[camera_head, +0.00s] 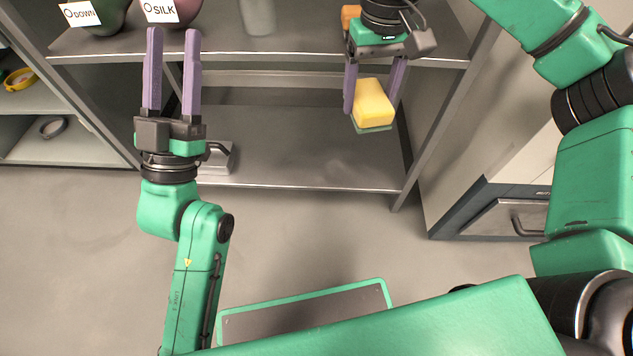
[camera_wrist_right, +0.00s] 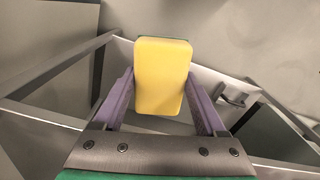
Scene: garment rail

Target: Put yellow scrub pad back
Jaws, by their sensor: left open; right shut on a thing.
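The yellow scrub pad (camera_head: 373,103) has a green scouring side and is held by my right gripper (camera_head: 373,98) in front of the shelf unit, above its lower shelf in the picture. In the right wrist view the pad (camera_wrist_right: 162,76) fills the space between the purple fingers of the right gripper (camera_wrist_right: 162,92), yellow face toward the camera. My left gripper (camera_head: 172,72) is open and empty, its two purple fingers pointing up in the picture, in front of the left part of the shelf unit.
The lower shelf (camera_head: 300,145) is mostly bare, with a grey metal object (camera_head: 216,158) at its left. A side rack with yellow tape (camera_head: 18,80) stands left; a white cabinet (camera_head: 510,190) stands right.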

